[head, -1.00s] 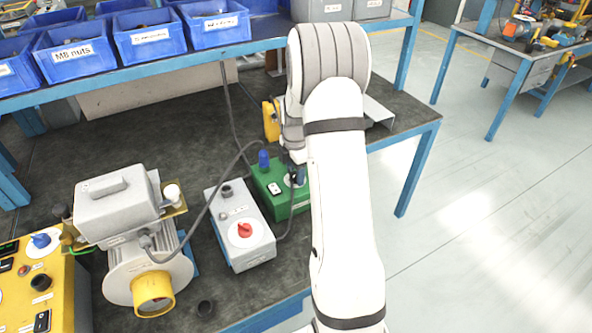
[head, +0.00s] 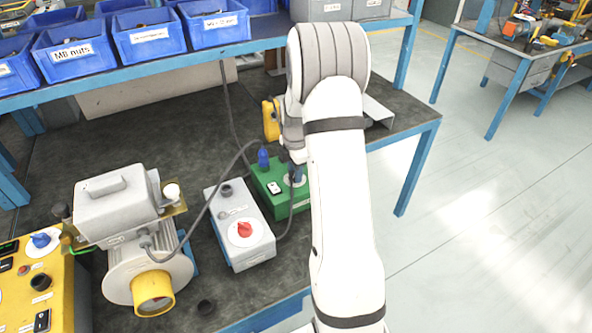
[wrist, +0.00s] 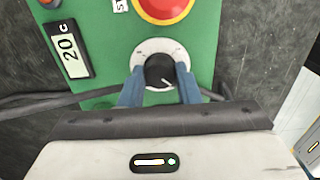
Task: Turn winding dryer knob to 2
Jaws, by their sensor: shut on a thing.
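The green box (head: 262,184) stands on the bench in the head view, partly hidden by my arm. In the wrist view its green top (wrist: 205,40) carries a black knob (wrist: 159,70) with a white pointer mark on a pale round dial. The pointer slants toward the lower right of the picture. My gripper (wrist: 160,84) has its two blue fingers on either side of the knob, shut on it. The dial's numbers are too small to read or are hidden by the fingers. The head view hardly shows the fingers.
A display reading 20 C (wrist: 69,48) and a red button (wrist: 163,8) are on the green box. A dark cable (head: 213,195) runs close by.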

